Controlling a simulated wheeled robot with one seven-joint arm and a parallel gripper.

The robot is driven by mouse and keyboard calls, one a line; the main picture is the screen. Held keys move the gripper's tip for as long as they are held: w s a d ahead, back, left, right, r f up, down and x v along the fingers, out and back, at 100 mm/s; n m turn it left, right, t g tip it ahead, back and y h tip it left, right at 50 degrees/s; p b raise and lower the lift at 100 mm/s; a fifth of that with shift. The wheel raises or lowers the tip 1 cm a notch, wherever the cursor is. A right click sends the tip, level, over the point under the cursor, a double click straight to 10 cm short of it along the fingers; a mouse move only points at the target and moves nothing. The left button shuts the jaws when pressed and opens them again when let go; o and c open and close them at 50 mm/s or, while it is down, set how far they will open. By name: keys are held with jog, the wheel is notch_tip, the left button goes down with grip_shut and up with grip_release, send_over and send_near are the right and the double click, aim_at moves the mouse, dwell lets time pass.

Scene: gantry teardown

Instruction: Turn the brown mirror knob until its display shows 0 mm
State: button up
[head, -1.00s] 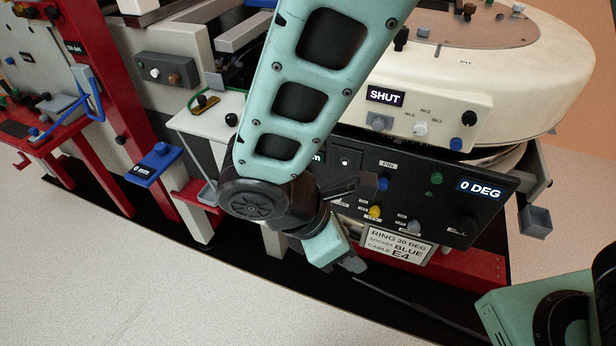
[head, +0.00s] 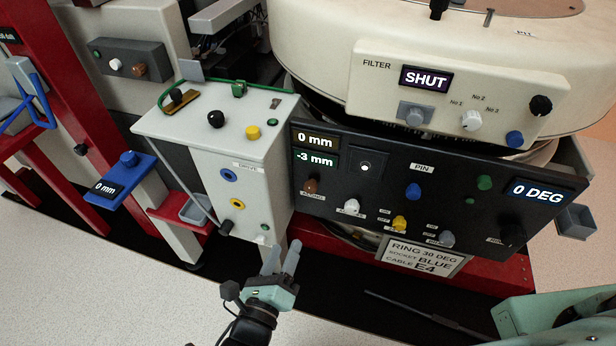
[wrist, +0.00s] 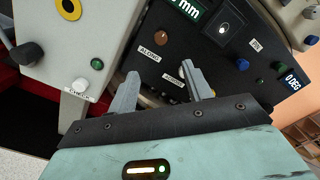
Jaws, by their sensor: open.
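The brown knob (head: 311,186) sits at the left of the black panel (head: 385,163); it also shows in the wrist view (wrist: 160,38), above a label that seems to read ALONG. Above it in the head view are two displays, the upper reading 0 mm (head: 316,140) and the lower reading -3 mm (head: 315,158). I cannot tell which belongs to the knob. A white knob (head: 352,206) is right of it. My gripper (head: 281,257) is open and empty, below and left of the knob, pointing up toward the panel. In the wrist view the knob lies beyond the fingertips, apart from them.
A white box (head: 262,190) with coloured sockets and a rod stands left of the panel. A blue bracket (head: 121,182) carries another 0 mm display. Another brown knob (head: 139,70) is on a grey box. A placard (head: 424,257) hangs below the panel. The pale floor (head: 90,290) in front is clear.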

aim_at(310, 191)
jog(key=x, duration=1.6)
jog(key=shift+w+d, duration=0.15)
jog(key=shift+w, duration=0.1)
jog(key=c, duration=1)
